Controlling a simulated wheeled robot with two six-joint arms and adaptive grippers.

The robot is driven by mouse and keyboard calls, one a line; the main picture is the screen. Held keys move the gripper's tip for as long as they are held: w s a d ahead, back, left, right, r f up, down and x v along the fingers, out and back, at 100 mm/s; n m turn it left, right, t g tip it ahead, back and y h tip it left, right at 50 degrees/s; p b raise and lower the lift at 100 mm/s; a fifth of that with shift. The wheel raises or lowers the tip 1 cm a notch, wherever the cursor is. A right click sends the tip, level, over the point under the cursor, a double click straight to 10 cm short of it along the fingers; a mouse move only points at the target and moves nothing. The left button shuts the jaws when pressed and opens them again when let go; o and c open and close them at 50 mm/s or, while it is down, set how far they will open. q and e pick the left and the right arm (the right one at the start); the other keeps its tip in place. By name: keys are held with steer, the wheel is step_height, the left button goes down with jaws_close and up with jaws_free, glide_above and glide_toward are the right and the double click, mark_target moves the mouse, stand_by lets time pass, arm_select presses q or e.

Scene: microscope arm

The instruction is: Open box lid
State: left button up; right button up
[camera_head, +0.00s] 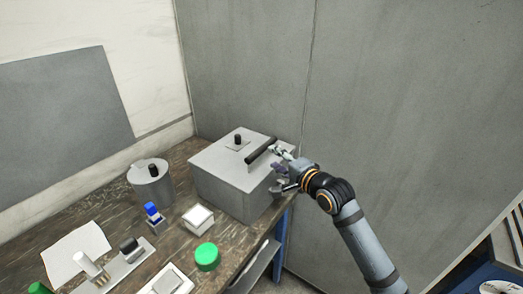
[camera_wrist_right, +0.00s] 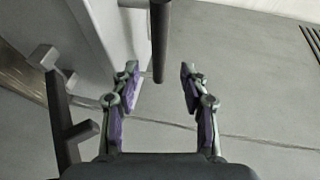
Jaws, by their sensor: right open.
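The grey metal box (camera_head: 221,184) stands on the wooden table with its lid (camera_head: 221,160) down. A black knob (camera_head: 238,140) sits on top of the lid, and a black bar handle (camera_head: 262,150) is at its right side. My right gripper (camera_head: 279,158) is at the right side of the box, close to the bar. In the right wrist view a dark bar (camera_wrist_right: 160,40) reaches down between the spread fingertips of my right gripper (camera_wrist_right: 158,76), with gaps on both sides. My left gripper is not in view.
A grey metal canister (camera_head: 153,184) stands left of the box. In front are a small white box (camera_head: 197,218), a green lid (camera_head: 207,257), a blue-capped bottle (camera_head: 153,214) and white paper (camera_head: 75,250). A grey wall is close behind the box.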

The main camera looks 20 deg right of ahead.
mark_target(263, 152)
steer(key=p+x, duration=0.1)
steer(key=x, duration=0.7)
steer(key=shift+w+a+f, duration=0.1)
steer(key=shift+w, duration=0.25)
jaws_close()
